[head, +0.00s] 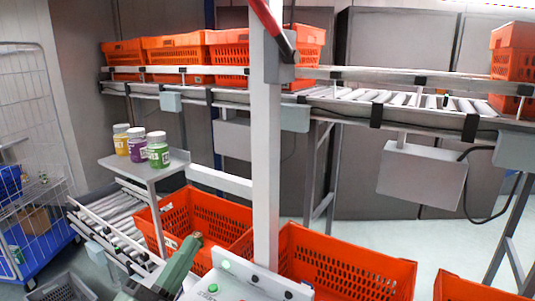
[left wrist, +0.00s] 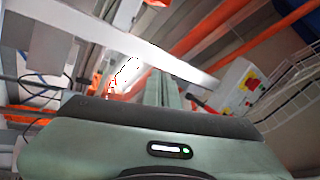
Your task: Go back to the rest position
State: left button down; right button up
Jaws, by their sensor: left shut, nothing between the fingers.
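My left gripper (head: 196,240) shows at the bottom of the head view, its green arm coming up from the lower edge. Its fingers are shut with nothing between them. It is in front of an orange tote (head: 207,205) in the lower middle, apart from the jars. In the left wrist view the grey-green wrist housing fills the lower part, and the shut fingers (left wrist: 170,92) point up from it. My right gripper is not in view.
Three jars, yellow (head: 121,139), purple (head: 137,143) and green (head: 158,149), stand on a small grey shelf (head: 140,168) at left. A white post (head: 266,150) rises mid-view. Orange totes (head: 175,48) line the upper roller conveyor (head: 390,97). A wire cart (head: 35,190) stands at left.

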pick_arm(q)
jog(key=s+a+f+n+g+y, duration=0.1)
jog(key=a+f+n+g+y, duration=0.1)
jog(key=a+f+n+y, duration=0.4)
jog(key=s+a+f+n+g+y, duration=0.2)
jog(key=f+n+g+y, duration=0.15)
jog(key=f, duration=0.45)
jog(key=s+a+f+n+g+y, duration=0.1)
jog(key=a+f+n+g+y, duration=0.1)
jog(key=a+f+n+y, duration=0.35)
jog(key=s+d+f+n+g+h, duration=0.1)
jog(key=s+d+f+g+h, duration=0.3)
jog(key=s+f, duration=0.55)
jog(key=s+d+f+n+g+h, duration=0.1)
jog(key=s+d+f+g, duration=0.2)
jog(key=s+f+g, duration=0.45)
jog(key=s+f, duration=0.3)
jog(key=f, duration=2.2)
jog(key=s+a+f+g+b, duration=0.1)
jog(key=s+a+f, duration=0.1)
jog(key=s+f, duration=1.5)
jog(key=shift+s+a+f+m, duration=0.15)
jog(key=shift+s+a+m, duration=0.15)
jog(key=shift+s+a, duration=0.1)
jog(key=shift+w, duration=0.1)
